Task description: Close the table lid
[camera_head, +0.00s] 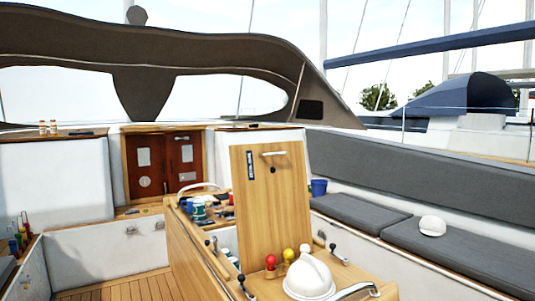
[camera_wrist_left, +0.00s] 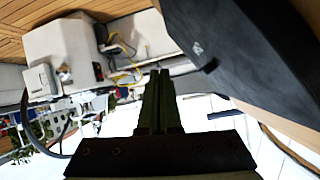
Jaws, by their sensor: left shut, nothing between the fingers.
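The table lid (camera_head: 270,210) is a light wooden panel standing upright, open, above the wooden cockpit table (camera_head: 188,238). It has a pale bar handle (camera_head: 274,153) near its top edge and a small dark label at its upper left. My left gripper (camera_wrist_left: 158,74) shows only in the left wrist view, with its two dark fingers together and nothing between them. The lid cannot be made out for certain in that view, so the distance between gripper and lid cannot be told. My right gripper is in neither view.
A white dome-shaped object (camera_head: 310,277), red and yellow knobs and levers occupy the table's near end. Cups and other items (camera_head: 203,207) sit left of the lid. A grey bench (camera_head: 460,252) with a white cap (camera_head: 432,226) runs along the right. Wooden floor (camera_head: 130,287) shows at left.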

